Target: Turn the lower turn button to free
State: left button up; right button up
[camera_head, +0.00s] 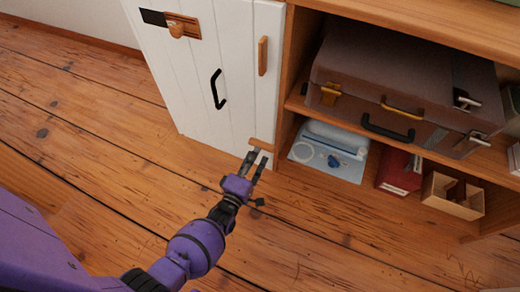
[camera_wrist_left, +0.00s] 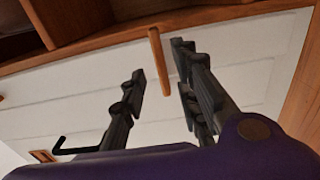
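The lower turn button (camera_head: 261,144) is a small wooden bar low on the white cabinet door (camera_head: 230,60). It lies crosswise, reaching over the door's edge onto the wooden frame. My left gripper (camera_head: 257,160) is open just in front of and below it in the head view. In the left wrist view the turn button (camera_wrist_left: 160,62) appears in the gap between the two fingertips of my left gripper (camera_wrist_left: 160,62); I cannot tell whether either finger touches it. The upper turn button (camera_head: 263,56) stands upright along the door's edge. My right gripper is not in view.
The door has a black handle (camera_head: 217,89) and a wooden bolt (camera_head: 177,28). To the right, open shelves hold a brown case (camera_head: 400,75), a blue-white item (camera_head: 328,155), a red box (camera_head: 398,170) and a small wooden box (camera_head: 436,190). The plank floor (camera_head: 110,130) in front is clear.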

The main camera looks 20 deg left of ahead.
aim_at(262, 145)
pick_arm(q)
jog(key=w, duration=0.3)
jog(key=shift+w+b, duration=0.4)
grip_shut()
